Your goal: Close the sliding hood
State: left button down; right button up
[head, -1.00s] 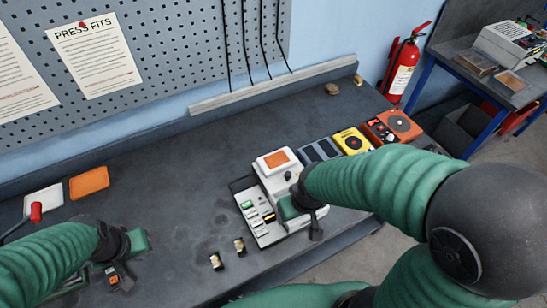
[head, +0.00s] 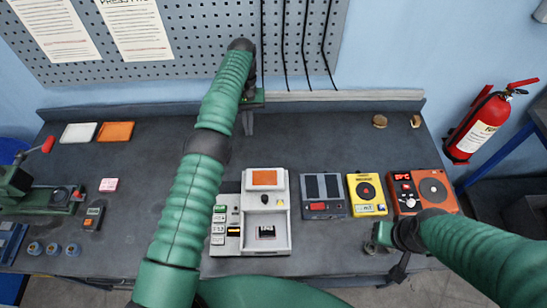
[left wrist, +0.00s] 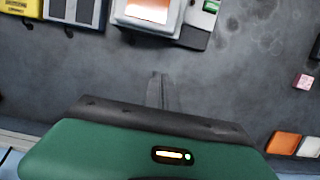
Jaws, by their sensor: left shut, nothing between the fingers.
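The sliding hood (head: 283,176) is a white cover with an orange window, at the rear of a white device (head: 281,240) on the bench. In front of it the device's bay is uncovered, with a small dark-and-light part (head: 266,232) inside. The hood also shows at the top edge of the left wrist view (left wrist: 122,17). My left gripper (head: 248,126) is behind the hood, near the bench's back edge, apart from it. Its fingers are together and empty, also in the left wrist view (left wrist: 156,90). My right gripper (head: 386,248) is right of the device near the front edge; its fingers are unclear.
Right of the device stand a grey unit (head: 323,208), a yellow unit (head: 366,208) and an orange unit (head: 410,181). A labelled strip (head: 219,230) adjoins the device's left side. A green press (head: 32,194) stands far left. The bench behind the device is mostly clear.

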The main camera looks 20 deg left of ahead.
pick_arm(q)
jog(key=s+d+f+p, duration=0.2)
jog(key=s+f, duration=0.4)
jog(key=f, duration=0.3)
jog(key=shift+s+f+p, duration=0.2)
jog(key=shift+s+p, duration=0.1)
jog(key=shift+p, duration=0.1)
jog(key=shift+d, duration=0.1)
jog(key=shift+f, duration=0.1)
